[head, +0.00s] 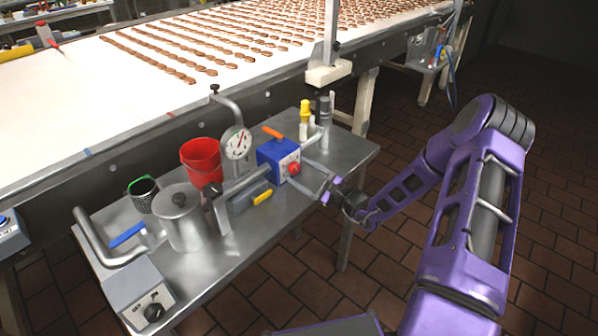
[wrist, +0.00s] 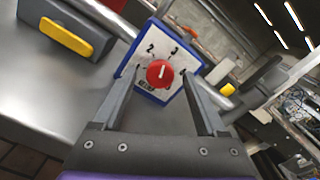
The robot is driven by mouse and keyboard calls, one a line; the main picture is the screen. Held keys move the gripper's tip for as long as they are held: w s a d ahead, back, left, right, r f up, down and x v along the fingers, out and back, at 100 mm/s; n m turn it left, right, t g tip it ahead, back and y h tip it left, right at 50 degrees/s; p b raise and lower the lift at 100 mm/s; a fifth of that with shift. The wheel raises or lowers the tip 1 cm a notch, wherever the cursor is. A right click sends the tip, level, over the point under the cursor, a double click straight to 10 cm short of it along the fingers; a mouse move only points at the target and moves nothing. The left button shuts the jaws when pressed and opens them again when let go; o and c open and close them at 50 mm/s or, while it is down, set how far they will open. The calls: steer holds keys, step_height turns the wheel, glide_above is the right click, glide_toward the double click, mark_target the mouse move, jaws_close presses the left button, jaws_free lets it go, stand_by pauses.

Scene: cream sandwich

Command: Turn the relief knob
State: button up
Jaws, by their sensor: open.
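The relief knob is a red round knob (head: 294,169) on the white numbered face of a blue box (head: 273,157) on the metal table. In the wrist view the red knob (wrist: 159,73) has a white pointer mark and sits on a dial face (wrist: 160,50) with numbers around it. My gripper (head: 327,189) is just in front of the dial face. In the wrist view my gripper (wrist: 160,95) is open, with one finger on each side of the knob. Whether the fingertips touch the dial face or knob I cannot tell.
The metal table (head: 225,262) also holds a pressure gauge (head: 237,143), a red bucket (head: 202,161), a steel pot (head: 180,216), and a grey block with a yellow part (head: 262,197). An orange lever (head: 273,132) tops the blue box. A conveyor (head: 120,95) with chocolate pieces runs behind.

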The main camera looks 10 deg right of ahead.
steer(key=shift+w+a, duration=0.35)
steer(key=shift+w, duration=0.1)
jaws_close()
stand_by(0.3)
steer(key=m+p, duration=0.1)
steer(key=m, duration=0.2)
steer(key=shift+r+p, duration=0.1)
steer(key=shift+p, duration=0.3)
steer(key=shift+m+p, duration=0.45)
steer(key=shift+m, duration=0.85)
